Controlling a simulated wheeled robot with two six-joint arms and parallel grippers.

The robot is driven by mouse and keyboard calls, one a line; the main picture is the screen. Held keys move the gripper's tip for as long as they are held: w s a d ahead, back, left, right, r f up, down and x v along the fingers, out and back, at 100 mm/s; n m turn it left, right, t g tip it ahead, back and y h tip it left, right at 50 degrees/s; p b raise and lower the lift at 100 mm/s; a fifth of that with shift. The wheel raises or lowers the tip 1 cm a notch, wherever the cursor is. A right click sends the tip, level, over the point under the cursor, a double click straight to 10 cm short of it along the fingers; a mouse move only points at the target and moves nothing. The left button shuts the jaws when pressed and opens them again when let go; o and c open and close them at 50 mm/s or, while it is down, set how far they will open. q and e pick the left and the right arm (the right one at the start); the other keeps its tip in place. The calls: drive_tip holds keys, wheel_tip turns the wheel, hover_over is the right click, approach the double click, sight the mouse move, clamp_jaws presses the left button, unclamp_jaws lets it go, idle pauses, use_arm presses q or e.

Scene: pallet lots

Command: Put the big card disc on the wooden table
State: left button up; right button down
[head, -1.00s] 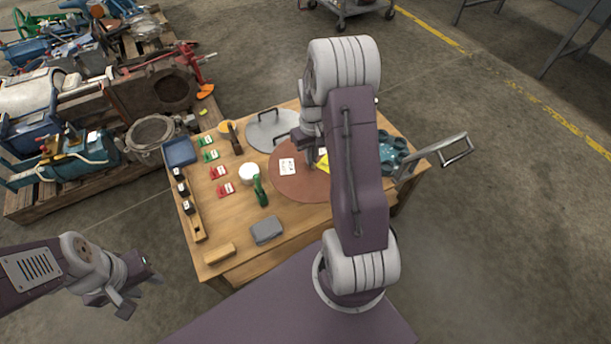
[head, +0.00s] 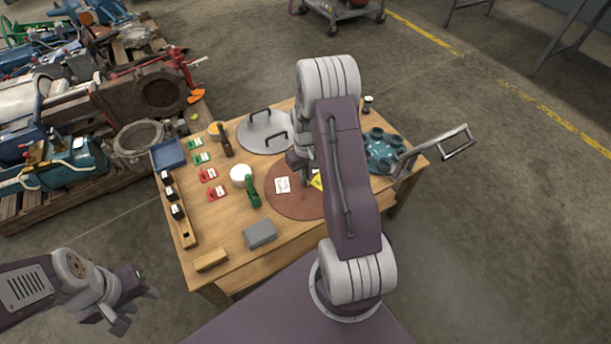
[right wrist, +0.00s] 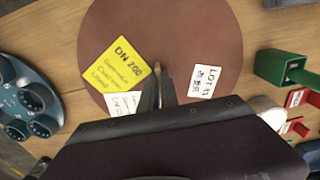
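The big card disc (head: 292,205) is reddish brown and lies flat over the wooden table (head: 228,225). I cannot tell whether it touches the top. It carries white labels and a yellow "DN 200" label, clear in the right wrist view (right wrist: 205,35). My right gripper (head: 305,182) points down at the disc; its fingers (right wrist: 159,85) are close together with a small tan piece between them, seemingly shut on the disc. My right arm hides the disc's right side in the head view. My left gripper (head: 128,312) is off the table at lower left, its fingers apart and empty.
A grey metal lid with handles (head: 262,133) lies behind the disc. A teal flanged part (head: 380,150) stands to its right. A white tub (head: 241,175), a green-handled tool (head: 252,192) and a grey block (head: 259,233) are close on its left and front.

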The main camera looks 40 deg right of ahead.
drive_tip(key=c, duration=1.6)
unclamp_jaws()
wheel_tip(320, 180, up, 12)
drive_tip(key=p, duration=0.6)
drive_tip(key=s+a+r, duration=0.2)
drive_tip(key=s+a, duration=0.4)
drive_tip(key=a, duration=0.2)
drive_tip(key=s+a+r+n+t, duration=0.1)
drive_tip(key=s+a+r, duration=0.2)
drive_tip(key=s+a, duration=0.3)
drive_tip(key=shift+a+r, duration=0.2)
drive_tip(key=shift+a, duration=0.95)
